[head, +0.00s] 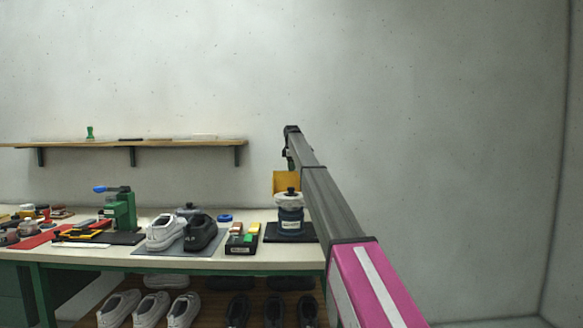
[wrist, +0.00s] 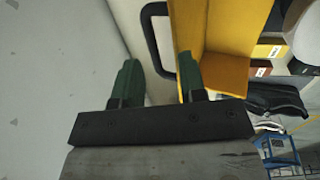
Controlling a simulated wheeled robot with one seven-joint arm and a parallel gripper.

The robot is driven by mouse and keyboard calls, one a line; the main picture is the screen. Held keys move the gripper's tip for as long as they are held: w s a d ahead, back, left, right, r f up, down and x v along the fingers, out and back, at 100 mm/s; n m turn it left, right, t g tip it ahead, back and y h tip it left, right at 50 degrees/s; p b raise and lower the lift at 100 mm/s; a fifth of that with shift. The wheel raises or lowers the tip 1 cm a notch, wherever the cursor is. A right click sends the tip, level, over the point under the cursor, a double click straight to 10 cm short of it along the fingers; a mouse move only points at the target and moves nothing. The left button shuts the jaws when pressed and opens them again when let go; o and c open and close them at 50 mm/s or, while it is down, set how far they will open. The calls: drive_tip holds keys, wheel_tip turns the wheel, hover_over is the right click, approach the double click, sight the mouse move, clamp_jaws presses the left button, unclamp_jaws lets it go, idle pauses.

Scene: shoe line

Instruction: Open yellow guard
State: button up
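The yellow guard (head: 283,181) stands upright behind a dark blue, white-topped pot unit (head: 289,215) near the bench's right end in the head view. In the wrist view the guard (wrist: 222,40) fills the upper middle as bent yellow panels, with a black loop handle (wrist: 148,35) beside it. My gripper (wrist: 158,65) has two green fingers spread apart with nothing held between them. The handle shows beyond the gap, and the right finger overlaps the guard's edge; I cannot tell whether they touch. In the head view my arm partly hides the guard, and the fingers are unclear.
The bench (head: 270,262) carries shoes (head: 200,233), a small box of coloured blocks (head: 241,238) and a green press (head: 122,210). A wall shelf (head: 190,143) runs above on the left. The wall stands close behind; the right side is clear.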

wheel_tip(320, 180, up, 10)
drive_tip(key=s, duration=0.2)
drive_tip(key=shift+r, duration=0.25)
idle(0.3)
